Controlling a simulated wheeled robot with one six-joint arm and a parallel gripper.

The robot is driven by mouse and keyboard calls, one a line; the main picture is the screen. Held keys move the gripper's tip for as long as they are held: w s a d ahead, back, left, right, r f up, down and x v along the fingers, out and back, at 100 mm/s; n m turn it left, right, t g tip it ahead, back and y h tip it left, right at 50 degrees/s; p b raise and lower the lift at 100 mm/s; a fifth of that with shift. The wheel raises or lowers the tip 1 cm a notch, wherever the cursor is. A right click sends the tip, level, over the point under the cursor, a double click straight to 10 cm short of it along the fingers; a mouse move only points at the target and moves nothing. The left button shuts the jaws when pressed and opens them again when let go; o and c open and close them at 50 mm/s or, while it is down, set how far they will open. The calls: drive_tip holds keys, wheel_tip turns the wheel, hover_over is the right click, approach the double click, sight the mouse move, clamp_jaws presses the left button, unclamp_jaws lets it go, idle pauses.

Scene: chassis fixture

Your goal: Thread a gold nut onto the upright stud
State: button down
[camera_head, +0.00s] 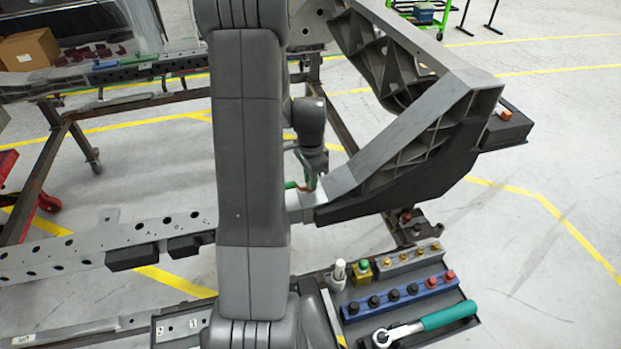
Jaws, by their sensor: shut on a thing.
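My gripper (304,185) is low beside the grey chassis bracket, partly hidden behind my own arm. Its green fingers show near the light metal plate at the bracket's lower end. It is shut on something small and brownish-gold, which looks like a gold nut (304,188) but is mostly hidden. The upright stud cannot be made out; the gripper and my arm cover that spot. I cannot tell whether the nut touches the stud. Several other gold nuts (405,257) sit in a grey rack (412,264) at the lower right.
The chassis bracket (410,140) rises right of my gripper. A perforated rail (110,245) runs left.

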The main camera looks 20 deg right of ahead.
drive_tip(key=m, duration=0.5)
drive_tip(key=shift+s+f, duration=0.15)
drive_tip(key=shift+f, duration=0.15)
drive_tip(key=m, duration=0.4)
drive_tip(key=shift+m+b, duration=0.3)
drive_tip(key=shift+m, duration=0.1)
drive_tip(key=c, duration=1.3)
unclamp_jaws()
drive_tip(key=shift+a, duration=0.1)
drive_tip(key=shift+r+p, duration=0.95)
drive_tip(key=shift+r, duration=0.45)
drive_tip(key=shift+w, duration=0.2)
